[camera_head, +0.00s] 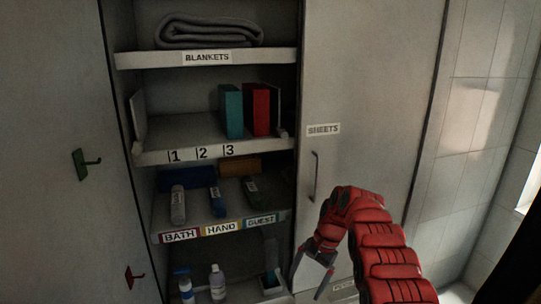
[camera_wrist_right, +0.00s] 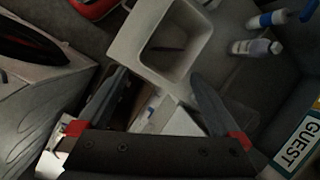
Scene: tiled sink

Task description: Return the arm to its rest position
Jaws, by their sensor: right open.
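My red right arm (camera_head: 380,240) comes in from the lower right in the head view and bends over at the top. Its right gripper (camera_head: 318,281) hangs down in front of the lower shelves, by the closet's right door. In the right wrist view the right gripper (camera_wrist_right: 158,82) has its two dark fingers spread apart with nothing held between them. Past the fingers is a pale open bin (camera_wrist_right: 125,50). My left gripper is not in view.
The open closet has a folded blanket (camera_head: 208,30), teal binder (camera_head: 231,110), red binder (camera_head: 256,108) and rolled towels (camera_head: 178,205). Bottles (camera_head: 217,283) stand on the bottom shelf. The SHEETS door (camera_head: 365,100) is closed, with a handle (camera_head: 314,176). Hooks (camera_head: 84,163) jut from the left door.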

